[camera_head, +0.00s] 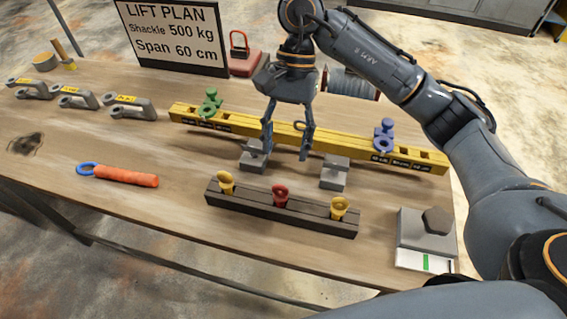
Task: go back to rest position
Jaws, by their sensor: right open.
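My right gripper (287,143) hangs over the workbench, fingers pointing down and apart, with nothing between them. It is in front of the middle of the yellow beam (340,145), and its fingers hide part of the beam. My right arm comes in from the right. My left gripper is not in view.
A dark rack (247,203) holds two yellow pieces and a red one. An orange-handled tool (125,177), grey shackles (130,107) and a scale-like plate (420,228) lie on the workbench (160,235). A lift plan sign (172,38) stands behind. The front left is mostly clear.

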